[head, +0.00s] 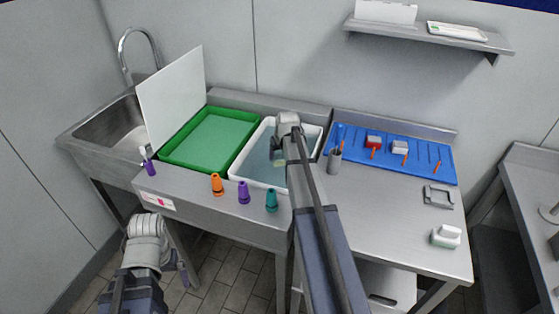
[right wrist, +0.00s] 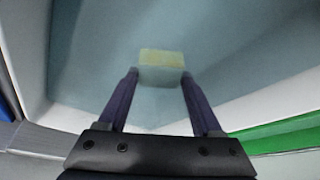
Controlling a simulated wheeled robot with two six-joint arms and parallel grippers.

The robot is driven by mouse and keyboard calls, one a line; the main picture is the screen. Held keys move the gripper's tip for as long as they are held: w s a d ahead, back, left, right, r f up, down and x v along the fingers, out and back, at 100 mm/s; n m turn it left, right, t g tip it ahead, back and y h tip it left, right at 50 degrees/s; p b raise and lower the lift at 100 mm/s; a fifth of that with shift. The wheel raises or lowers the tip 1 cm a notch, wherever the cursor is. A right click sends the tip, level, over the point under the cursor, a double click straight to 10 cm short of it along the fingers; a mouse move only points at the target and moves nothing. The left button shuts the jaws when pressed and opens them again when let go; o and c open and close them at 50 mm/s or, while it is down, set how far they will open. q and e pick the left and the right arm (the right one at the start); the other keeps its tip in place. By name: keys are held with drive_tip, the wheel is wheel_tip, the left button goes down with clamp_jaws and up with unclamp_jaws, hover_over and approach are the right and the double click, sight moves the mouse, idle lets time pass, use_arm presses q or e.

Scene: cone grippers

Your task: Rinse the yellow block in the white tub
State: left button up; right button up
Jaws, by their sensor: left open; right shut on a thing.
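The white tub (head: 236,166) stands in the counter and holds blue-grey water. My right gripper (head: 279,157) reaches down into the tub; its fingertips are hard to make out in the head view. In the right wrist view, my right gripper (right wrist: 160,78) is shut on the yellow block (right wrist: 161,57). The block's upper part looks yellow and its lower part pale blue-green, as if seen through water; how deep it sits I cannot tell. My left gripper (head: 188,276) is open and empty, low in front of the counter.
A green tray (head: 174,158) adjoins the tub on the left, beyond it a white panel (head: 170,95) and a sink (head: 106,125). Orange (head: 217,184), purple (head: 243,192) and teal (head: 271,200) cones line the front edge. A grey cup (head: 334,161) and blue tray (head: 437,176) are right.

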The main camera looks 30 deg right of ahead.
sight(280, 158)
idle(0.5)
use_arm(q)
wheel_tip(280, 158, up, 12)
drive_tip(key=p, duration=1.1)
drive_tip(key=shift+f, duration=0.2)
use_arm(e)
wheel_tip(280, 158, up, 12)
drive_tip(key=shift+f, duration=0.25)
use_arm(q)
drive_tip(key=shift+p, duration=0.35)
wheel_tip(280, 158, up, 4)
drive_tip(key=p, duration=0.3)
drive_tip(key=shift+p, duration=0.4)
use_arm(e)
wheel_tip(280, 158, up, 4)
use_arm(q)
drive_tip(key=shift+f, duration=0.3)
use_arm(e)
drive_tip(key=shift+f, duration=0.3)
use_arm(q)
drive_tip(key=shift+c, duration=0.2)
